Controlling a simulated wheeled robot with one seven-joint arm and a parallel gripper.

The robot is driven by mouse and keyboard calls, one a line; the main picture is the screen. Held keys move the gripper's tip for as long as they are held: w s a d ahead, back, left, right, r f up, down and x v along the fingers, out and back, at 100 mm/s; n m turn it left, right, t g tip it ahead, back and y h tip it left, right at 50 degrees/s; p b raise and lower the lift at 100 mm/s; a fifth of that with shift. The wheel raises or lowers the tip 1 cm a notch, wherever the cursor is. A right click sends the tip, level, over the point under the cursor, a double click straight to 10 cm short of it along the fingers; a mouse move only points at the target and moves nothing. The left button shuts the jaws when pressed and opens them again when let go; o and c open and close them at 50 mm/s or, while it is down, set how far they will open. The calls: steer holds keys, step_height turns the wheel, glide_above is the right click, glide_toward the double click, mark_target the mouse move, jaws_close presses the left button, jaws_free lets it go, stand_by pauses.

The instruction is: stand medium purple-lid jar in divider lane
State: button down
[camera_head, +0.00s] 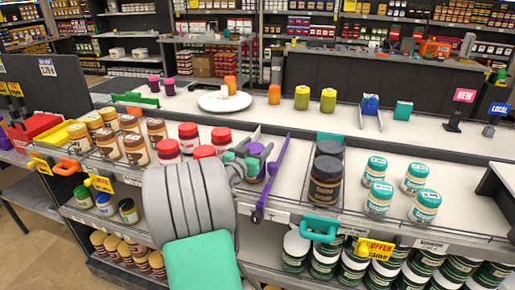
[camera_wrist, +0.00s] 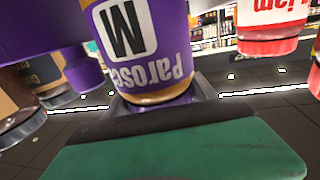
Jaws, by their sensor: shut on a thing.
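The purple-lid jar (camera_wrist: 140,40) fills the middle of the wrist view, with its purple label and a large M on a white patch. In the head view its purple top (camera_head: 256,149) shows between my gripper's fingers. My gripper (camera_head: 248,164) is shut on it. The jar looks upright, just left of the long purple divider (camera_head: 277,165), between it and the red-lid jars. The divider also shows at the upper left of the wrist view (camera_wrist: 35,35). My arm hides the shelf below the jar, so I cannot tell whether it touches the surface.
Several red-lid jars (camera_head: 221,136) stand close on the left of my gripper. Two dark-lid jars (camera_head: 325,180) stand right of the divider. Several teal-lid jars (camera_head: 378,198) stand farther right. A round white board (camera_head: 224,101) lies behind. A teal handle (camera_head: 320,229) is at the front edge.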

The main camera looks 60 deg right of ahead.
steer(key=shift+f, duration=0.4)
steer(key=shift+f, duration=0.2)
steer(key=shift+c, duration=1.3)
jaws_free()
